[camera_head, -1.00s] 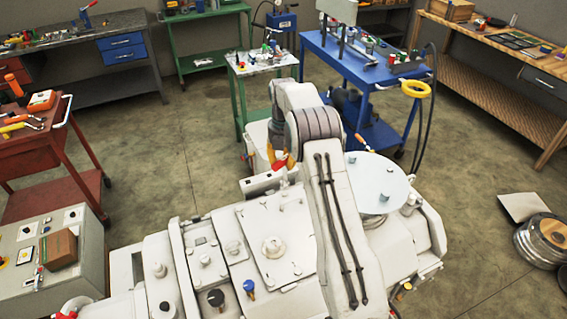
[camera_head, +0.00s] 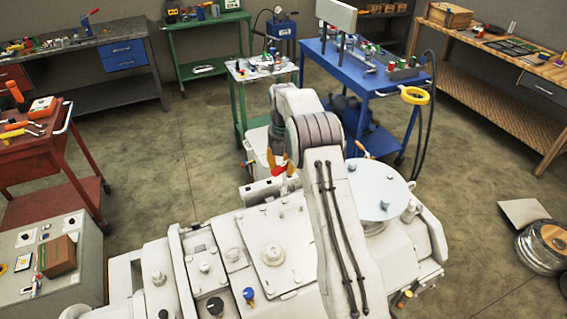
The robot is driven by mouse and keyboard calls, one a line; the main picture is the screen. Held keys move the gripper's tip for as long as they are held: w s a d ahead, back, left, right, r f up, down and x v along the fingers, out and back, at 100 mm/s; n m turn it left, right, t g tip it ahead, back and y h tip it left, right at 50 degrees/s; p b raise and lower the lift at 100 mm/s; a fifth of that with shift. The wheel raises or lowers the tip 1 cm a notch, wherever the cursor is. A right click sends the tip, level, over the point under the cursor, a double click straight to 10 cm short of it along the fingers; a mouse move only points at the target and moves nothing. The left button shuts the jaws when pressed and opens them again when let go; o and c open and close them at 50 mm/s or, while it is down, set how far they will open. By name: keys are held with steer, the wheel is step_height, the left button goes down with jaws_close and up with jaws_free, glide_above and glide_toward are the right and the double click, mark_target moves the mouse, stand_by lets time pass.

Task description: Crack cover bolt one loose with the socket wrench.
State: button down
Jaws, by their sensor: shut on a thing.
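My gripper (camera_head: 279,163) shows just left of my arm's forearm, its orange fingers pointing down over the far edge of the white vacuum machine (camera_head: 228,218). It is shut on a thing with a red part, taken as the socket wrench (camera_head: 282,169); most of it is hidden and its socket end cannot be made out. The machine has a square cover plate (camera_head: 287,272) with small bolts and a raised centre, and a pale round cover (camera_head: 368,202) right of my arm. I cannot tell which bolt is bolt one or whether the wrench touches a bolt.
A grey control box (camera_head: 85,262) and a red cart (camera_head: 85,150) with tools stand at the left. A green table (camera_head: 240,75) and a blue table (camera_head: 345,75) are behind the machine. Round metal parts (camera_head: 545,248) lie on the right floor.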

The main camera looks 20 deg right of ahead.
mark_target(284, 177)
steer(key=shift+f+b, duration=0.5)
steer(key=shift+f, duration=1.15)
steer(key=shift+f+b, duration=0.35)
steer(key=shift+f, duration=0.4)
stand_by(0.8)
steer(key=shift+n, duration=0.3)
steer(key=shift+a+r+n, duration=0.1)
steer(key=shift+a+n, duration=0.05)
steer(key=shift+n, duration=1.85)
steer(key=shift+s+n, duration=0.1)
steer(key=shift+n, duration=1.4)
steer(key=shift+r, duration=0.1)
steer(key=shift+r+p, duration=1)
steer(key=shift+r, duration=0.45)
